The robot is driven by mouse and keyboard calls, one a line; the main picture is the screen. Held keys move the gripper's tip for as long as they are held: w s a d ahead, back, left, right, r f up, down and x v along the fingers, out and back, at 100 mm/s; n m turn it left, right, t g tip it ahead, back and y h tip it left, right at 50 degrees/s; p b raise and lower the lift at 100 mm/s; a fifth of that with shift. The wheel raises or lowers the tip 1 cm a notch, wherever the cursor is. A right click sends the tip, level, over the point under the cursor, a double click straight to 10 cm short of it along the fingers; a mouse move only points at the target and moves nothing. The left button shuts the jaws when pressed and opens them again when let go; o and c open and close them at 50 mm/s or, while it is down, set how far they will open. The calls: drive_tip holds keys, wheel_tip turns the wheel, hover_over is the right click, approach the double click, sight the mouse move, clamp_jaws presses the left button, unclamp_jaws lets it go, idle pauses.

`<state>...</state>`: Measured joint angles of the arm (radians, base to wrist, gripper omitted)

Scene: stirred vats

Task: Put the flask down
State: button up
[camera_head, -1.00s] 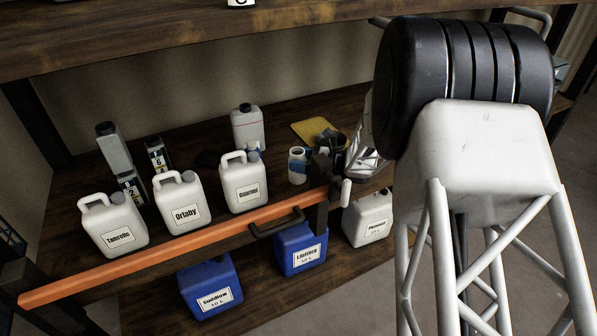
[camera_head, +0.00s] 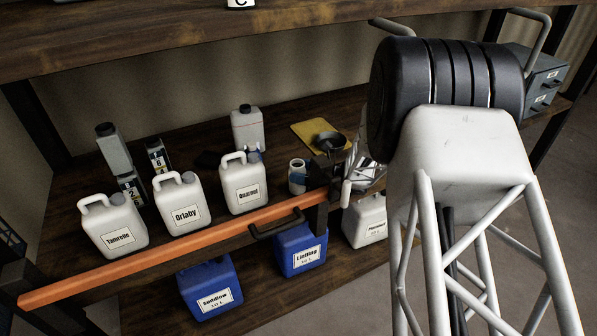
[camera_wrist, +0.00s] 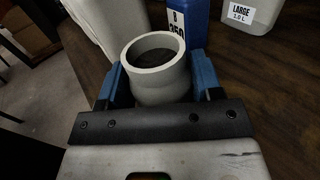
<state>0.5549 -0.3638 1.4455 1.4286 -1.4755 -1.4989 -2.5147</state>
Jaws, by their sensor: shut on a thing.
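The flask (camera_head: 297,172), a pale open-topped cylinder, is above or on the wooden shelf, right of the jug labelled Ouarouf. In the wrist view the pale round mouth of the flask (camera_wrist: 155,62) faces up, and its inside is dark. My gripper (camera_wrist: 160,85) is shut on it, with one blue finger on each side.
White jugs (camera_head: 185,202) line the shelf's front behind the orange front rail (camera_head: 170,246). A tall grey-white can (camera_head: 247,128) stands behind. A yellow mat (camera_head: 308,130) and dark funnel-like vessel (camera_head: 330,142) lie behind my gripper. Blue jugs (camera_head: 300,250) stand below.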

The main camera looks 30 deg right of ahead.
drive_tip(key=shift+f, duration=0.6)
drive_tip(key=o, duration=0.9)
drive_tip(key=shift+r, duration=0.15)
drive_tip(key=shift+r, duration=0.45)
drive_tip(key=v, duration=0.4)
drive_tip(key=shift+s+d, duration=0.2)
drive_tip(key=shift+d, duration=0.05)
drive_tip(key=shift+s+d+r, duration=0.1)
drive_tip(key=shift+d+r, duration=0.05)
drive_tip(key=shift+r, duration=3.35)
